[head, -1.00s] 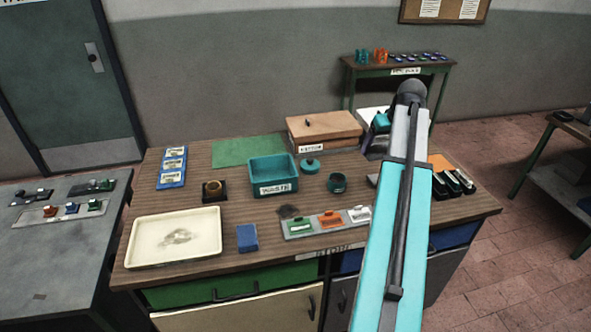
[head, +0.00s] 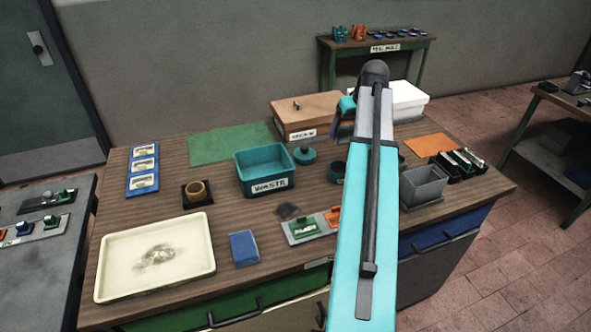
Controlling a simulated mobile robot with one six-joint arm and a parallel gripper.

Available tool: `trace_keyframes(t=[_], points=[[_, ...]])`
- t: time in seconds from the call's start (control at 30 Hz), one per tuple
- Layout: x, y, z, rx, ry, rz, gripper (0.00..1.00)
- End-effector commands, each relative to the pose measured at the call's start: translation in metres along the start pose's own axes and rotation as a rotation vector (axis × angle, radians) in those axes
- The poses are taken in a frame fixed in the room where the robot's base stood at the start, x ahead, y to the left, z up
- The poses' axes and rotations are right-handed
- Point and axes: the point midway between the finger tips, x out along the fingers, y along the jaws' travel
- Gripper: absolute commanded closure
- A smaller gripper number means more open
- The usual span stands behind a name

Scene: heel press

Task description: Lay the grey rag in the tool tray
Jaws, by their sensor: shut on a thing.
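My gripper (head: 343,129) shows only as a small dark shape below the teal wrist, above the table near the brown box. My own arm hides much of it, and I cannot make out what it is shut on. I see no clear grey rag. A flat dark patch (head: 288,211) lies on the table behind the green and orange clips; I cannot tell whether it is cloth or a stain. A wide cream tray (head: 105,286) at the front left holds only a grey smear. No tray's label reads as the tool tray.
A teal waste bin (head: 266,186), a brown-lidded box (head: 306,110) and a blue block (head: 244,248) stand on the table. A grey open bin (head: 423,187) and black holders (head: 466,165) are at right. The green mat (head: 228,143) is bare.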

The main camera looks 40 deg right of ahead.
Motion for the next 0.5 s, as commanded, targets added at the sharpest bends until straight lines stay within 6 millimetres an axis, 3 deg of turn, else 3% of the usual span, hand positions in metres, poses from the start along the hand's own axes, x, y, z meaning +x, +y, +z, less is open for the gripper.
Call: trace_keyframes(t=[0.1, 0.5], points=[[0.009, -0.0002, 0.0036, 0.0, 0.0, 0.0, 0.44], [0.0092, -0.0003, 0.0037, 0.0, 0.0, 0.0, 0.44]])
